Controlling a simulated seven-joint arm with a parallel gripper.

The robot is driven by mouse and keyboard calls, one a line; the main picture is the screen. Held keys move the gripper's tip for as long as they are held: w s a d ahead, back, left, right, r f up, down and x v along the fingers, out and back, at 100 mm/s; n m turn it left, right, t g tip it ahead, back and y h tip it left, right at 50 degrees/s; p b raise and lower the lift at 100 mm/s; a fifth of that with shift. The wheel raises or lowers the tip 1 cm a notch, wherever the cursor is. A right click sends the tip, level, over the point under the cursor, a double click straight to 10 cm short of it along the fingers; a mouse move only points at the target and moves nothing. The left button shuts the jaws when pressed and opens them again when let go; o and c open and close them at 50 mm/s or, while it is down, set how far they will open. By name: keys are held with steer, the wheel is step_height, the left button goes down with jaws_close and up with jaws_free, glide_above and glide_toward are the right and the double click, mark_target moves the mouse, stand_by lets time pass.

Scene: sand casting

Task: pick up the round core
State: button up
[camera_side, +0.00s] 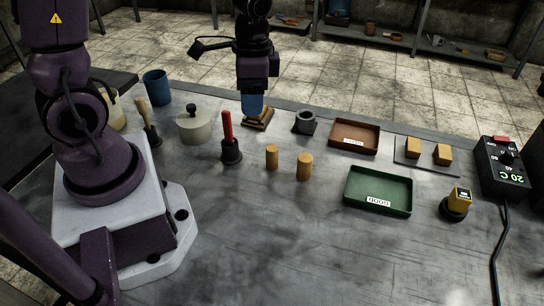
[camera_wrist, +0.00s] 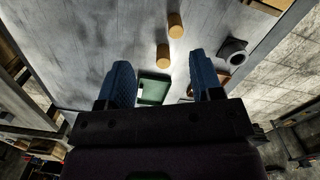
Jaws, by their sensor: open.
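Two upright tan-orange round cores stand on the grey bench in the side view, a shorter one (camera_side: 272,157) and a slightly taller one (camera_side: 304,166) to its right. In the wrist view two tan cylinders (camera_wrist: 175,25) (camera_wrist: 163,57) show beyond my fingers, towards the top; I cannot tell which is which. My gripper (camera_side: 252,105) points down behind the cores, over or just behind a brown wooden piece. In the wrist view its two blue fingers (camera_wrist: 161,82) are apart with nothing held between them. Neither core is touched.
A red-handled tool (camera_side: 230,151) stands left of the cores, a lidded pot (camera_side: 194,128) further left. The wooden piece (camera_side: 258,120) and a dark grey cup (camera_side: 305,123) are behind. A green tray (camera_side: 379,193) and brown tray (camera_side: 354,138) lie right. The front bench is clear.

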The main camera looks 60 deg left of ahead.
mark_target(273, 148)
steer(key=w+f+m, duration=0.1)
steer(key=f+m, duration=0.1)
steer(key=f, duration=0.4)
steer(key=w+f+m, duration=0.2)
steer(key=f+m, duration=0.1)
steer(key=f, duration=0.3)
steer(key=w+f+m, duration=0.1)
steer(key=f+m, duration=0.1)
steer(key=f, duration=0.4)
steer(key=shift+w+a+f+m+t, duration=0.25)
steer(key=shift+w+m+t, duration=0.05)
steer(key=shift+m, duration=0.1)
steer(key=shift+c, duration=0.4)
steer(key=c, duration=0.9)
